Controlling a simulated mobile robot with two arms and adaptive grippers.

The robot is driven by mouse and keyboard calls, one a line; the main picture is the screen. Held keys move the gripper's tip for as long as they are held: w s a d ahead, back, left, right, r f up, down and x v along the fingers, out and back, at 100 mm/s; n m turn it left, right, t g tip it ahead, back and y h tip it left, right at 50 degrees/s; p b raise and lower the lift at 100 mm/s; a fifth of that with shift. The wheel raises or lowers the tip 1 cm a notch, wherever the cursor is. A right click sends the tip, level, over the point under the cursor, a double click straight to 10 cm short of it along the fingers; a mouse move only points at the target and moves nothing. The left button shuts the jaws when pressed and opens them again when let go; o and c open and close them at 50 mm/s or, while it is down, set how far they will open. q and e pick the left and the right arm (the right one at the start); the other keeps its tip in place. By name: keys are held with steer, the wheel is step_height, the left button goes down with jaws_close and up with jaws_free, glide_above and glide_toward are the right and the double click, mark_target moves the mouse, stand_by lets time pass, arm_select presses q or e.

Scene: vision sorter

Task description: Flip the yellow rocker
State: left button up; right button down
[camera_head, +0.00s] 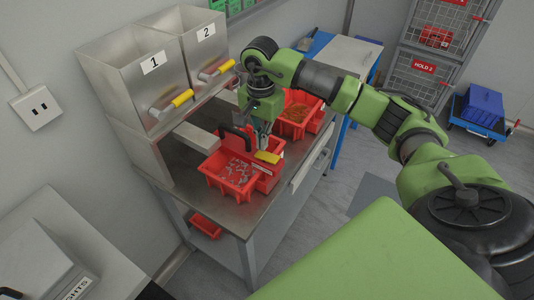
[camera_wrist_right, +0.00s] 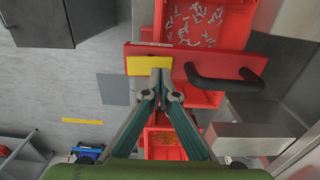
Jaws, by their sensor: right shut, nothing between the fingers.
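The yellow rocker (camera_head: 267,157) is a small flat block at the red bins on the metal bench. In the right wrist view the yellow rocker (camera_wrist_right: 149,66) sits on a red bar with a black handle (camera_wrist_right: 225,80) to its right. My right gripper (camera_head: 263,143) is shut and empty, pointing down just above the rocker. In the right wrist view the closed fingertips of my right gripper (camera_wrist_right: 160,76) overlap the rocker's lower edge; I cannot tell whether they touch. My left gripper is not in view.
A red bin (camera_head: 228,190) holds small pale parts, and another red bin (camera_head: 312,103) holds orange-brown parts. Metal hoppers 1 (camera_head: 125,75) and 2 (camera_head: 192,30) with yellow-gripped levers stand at left. Wire cages (camera_head: 425,75) stand at the back right, with open floor before them.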

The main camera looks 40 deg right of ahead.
mark_target(262, 154)
steer(key=shift+r+p, duration=0.95)
steer(key=shift+r, duration=1.15)
